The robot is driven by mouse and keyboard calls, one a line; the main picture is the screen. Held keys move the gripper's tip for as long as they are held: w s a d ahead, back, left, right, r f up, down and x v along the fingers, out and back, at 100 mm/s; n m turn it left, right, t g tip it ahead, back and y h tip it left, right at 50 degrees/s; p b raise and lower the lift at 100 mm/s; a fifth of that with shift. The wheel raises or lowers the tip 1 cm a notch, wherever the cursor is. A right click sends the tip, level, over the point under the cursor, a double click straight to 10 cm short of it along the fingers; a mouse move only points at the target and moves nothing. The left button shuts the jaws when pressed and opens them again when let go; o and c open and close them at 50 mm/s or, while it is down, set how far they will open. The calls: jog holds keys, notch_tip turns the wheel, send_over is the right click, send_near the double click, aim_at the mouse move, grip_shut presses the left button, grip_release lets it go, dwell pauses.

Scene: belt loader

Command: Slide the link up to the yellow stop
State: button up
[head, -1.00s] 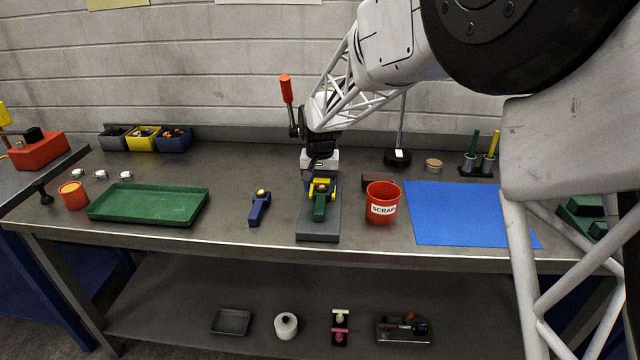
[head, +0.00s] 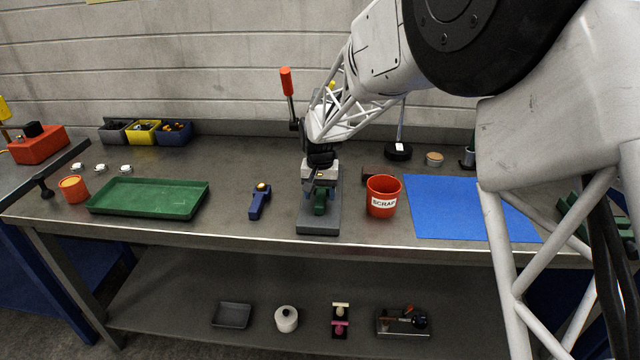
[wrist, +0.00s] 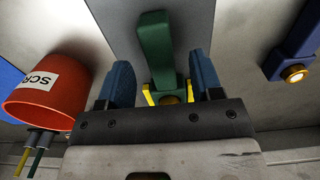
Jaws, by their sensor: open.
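The green link (head: 320,203) lies on the grey base plate (head: 318,228) under the press with the red-handled lever (head: 287,82). My gripper (head: 321,186) is over the link's far part and hides it there. In the wrist view my gripper (wrist: 160,80) is open, with one blue finger on each side of the green link (wrist: 155,45); I see gaps between fingers and link. The yellow stop (wrist: 150,96) shows in part at both sides of the link's far end. My gripper covers the rest, and I cannot tell whether link and stop touch. The stop is hidden in the head view.
A red scrap bin (head: 383,196) stands close right of the plate. A blue link (head: 260,202) with a brass-coloured pin lies to the left, near a green tray (head: 150,198). A blue mat (head: 455,208) lies at right. The bench between tray and plate is mostly clear.

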jog(key=shift+f, duration=1.45)
grip_shut()
